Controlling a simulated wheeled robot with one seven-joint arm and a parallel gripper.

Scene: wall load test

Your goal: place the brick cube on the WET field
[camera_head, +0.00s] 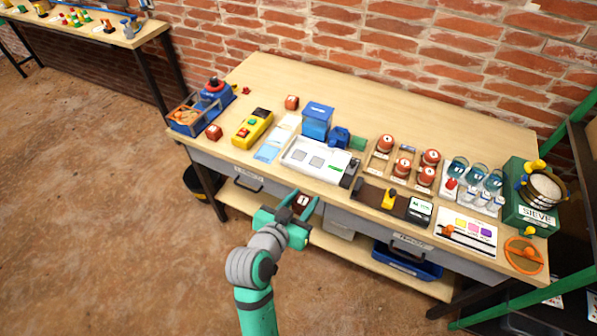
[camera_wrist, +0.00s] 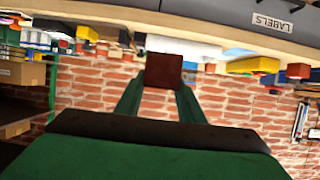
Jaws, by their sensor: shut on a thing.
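My gripper (camera_head: 298,208) is shut on a dark red brick cube (camera_head: 303,200) in front of the workbench's front edge, apart from the bench. In the wrist view the cube (camera_wrist: 163,71) sits between the tips of the two green fingers. A white board with grey square fields (camera_head: 318,158) lies on the bench beyond the gripper. A pale blue and white sheet (camera_head: 275,143) lies to its left. I cannot read the word WET on any field. Two more brick-red cubes stand on the bench, one at the front left (camera_head: 214,132) and one farther back (camera_head: 291,102).
A blue box (camera_head: 317,121), a yellow device (camera_head: 252,128) and a wooden rack with red-topped jars (camera_head: 383,160) crowd the bench around the board. A green sieve box (camera_head: 530,205) stands at the right end. The bench's back strip is clear.

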